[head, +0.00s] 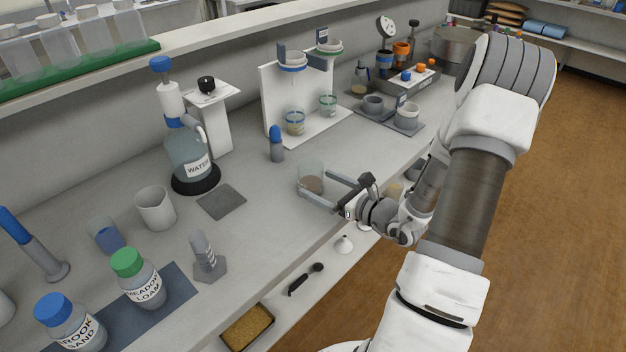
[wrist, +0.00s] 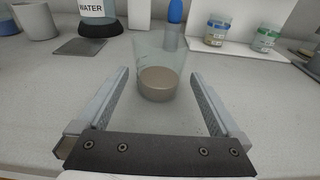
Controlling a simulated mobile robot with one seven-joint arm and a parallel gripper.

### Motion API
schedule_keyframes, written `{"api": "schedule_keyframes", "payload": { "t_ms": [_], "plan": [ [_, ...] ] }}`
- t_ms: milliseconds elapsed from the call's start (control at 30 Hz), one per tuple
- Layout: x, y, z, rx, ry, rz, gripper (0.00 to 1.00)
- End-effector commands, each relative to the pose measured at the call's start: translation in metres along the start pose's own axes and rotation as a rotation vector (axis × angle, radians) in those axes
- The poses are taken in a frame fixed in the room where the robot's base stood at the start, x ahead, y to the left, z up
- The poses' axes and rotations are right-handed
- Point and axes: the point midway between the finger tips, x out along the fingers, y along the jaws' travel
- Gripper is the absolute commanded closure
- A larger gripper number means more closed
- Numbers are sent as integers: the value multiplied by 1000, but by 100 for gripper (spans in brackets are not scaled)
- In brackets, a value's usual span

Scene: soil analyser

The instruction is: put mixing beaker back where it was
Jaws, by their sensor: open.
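A clear glass beaker with brown-grey contents (head: 311,180) stands upright on the bench; I take it to be the mixing beaker. It also shows in the wrist view (wrist: 159,82), between and just beyond the fingertips. My gripper (head: 318,189) is open at bench height, its two fingers reaching along either side of the beaker. In the wrist view (wrist: 158,85) there is a gap between each finger and the glass. A bare dark grey square mat (head: 221,202) lies left of the beaker, in front of the water bottle (head: 190,160).
A blue-capped grey bottle (head: 277,145) stands behind the beaker. A white stand (head: 268,100) with funnels and two small jars is behind that. A grey-white cup (head: 155,207) and soil bottles (head: 141,280) are to the left.

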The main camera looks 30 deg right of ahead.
Motion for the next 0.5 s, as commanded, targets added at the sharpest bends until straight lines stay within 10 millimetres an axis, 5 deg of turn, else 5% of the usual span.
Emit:
{"api": "schedule_keyframes", "payload": {
  "t_ms": [200, 500],
  "plan": [
    [-50, -1, 1, 0, 1, -5, 0],
    [-83, 0, 0, 0, 0, -2, 0]
  ]
}}
